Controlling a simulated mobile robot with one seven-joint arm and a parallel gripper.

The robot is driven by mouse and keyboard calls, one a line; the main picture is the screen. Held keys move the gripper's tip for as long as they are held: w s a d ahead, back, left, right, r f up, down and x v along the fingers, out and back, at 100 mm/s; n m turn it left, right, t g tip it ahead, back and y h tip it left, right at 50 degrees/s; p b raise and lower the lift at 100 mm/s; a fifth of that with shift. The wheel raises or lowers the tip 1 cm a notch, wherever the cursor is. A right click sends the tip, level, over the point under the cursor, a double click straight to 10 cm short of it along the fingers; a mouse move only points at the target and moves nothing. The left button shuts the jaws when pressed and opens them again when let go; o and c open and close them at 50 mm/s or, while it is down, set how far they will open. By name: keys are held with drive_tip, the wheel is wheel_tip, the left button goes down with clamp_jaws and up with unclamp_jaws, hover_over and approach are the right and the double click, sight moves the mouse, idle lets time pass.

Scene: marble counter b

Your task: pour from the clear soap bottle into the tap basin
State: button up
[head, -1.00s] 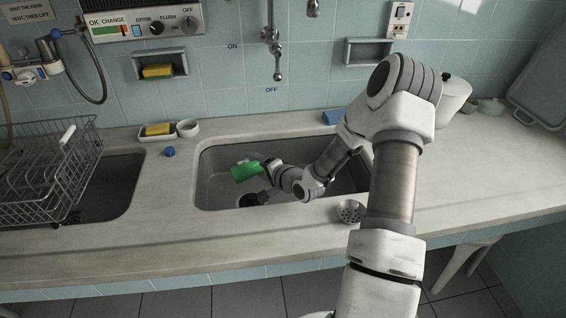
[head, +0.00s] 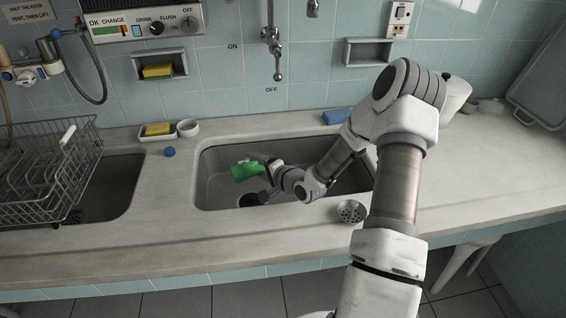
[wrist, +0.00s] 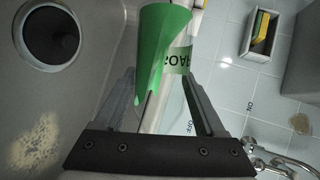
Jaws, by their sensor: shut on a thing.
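The clear soap bottle (head: 246,171), holding green liquid, is tilted far over, nearly lying on its side. It is in the tap basin's opening, toward the left half. The tap basin (head: 212,190) is the grey sink set into the counter. My gripper (head: 268,167) is shut on the bottle from its right side. In the wrist view the bottle (wrist: 160,60) lies between the two fingers, with its green liquid and part of a green label showing. The basin's dark round drain (wrist: 50,38) shows there too. I cannot make out a stream of liquid.
The tap (head: 272,40) hangs from the tiled wall behind the basin. A wire rack (head: 45,180) stands at the left by a second basin. A sponge dish (head: 157,132), a blue cap (head: 169,152) and a strainer (head: 351,211) lie on the counter. The right counter is mostly clear.

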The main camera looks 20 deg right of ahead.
drive_tip(key=shift+r+m+t+y+p, duration=0.3)
drive_tip(key=shift+r+m+y+p, duration=0.2)
drive_tip(key=shift+r+m+p, duration=0.15)
idle(2.8)
drive_tip(key=shift+a+f+n+b, duration=0.1)
drive_tip(key=shift+f+n+b, duration=0.25)
drive_tip(key=shift+f+b, duration=0.2)
drive_tip(key=shift+f+n+h+b, duration=0.2)
drive_tip(key=shift+n+h+b, duration=0.2)
drive_tip(key=shift+n+h, duration=0.1)
drive_tip(key=shift+r+g+h, duration=0.2)
drive_tip(key=shift+g+h, duration=0.1)
drive_tip(key=shift+g, duration=0.1)
drive_tip(key=shift+n, duration=0.3)
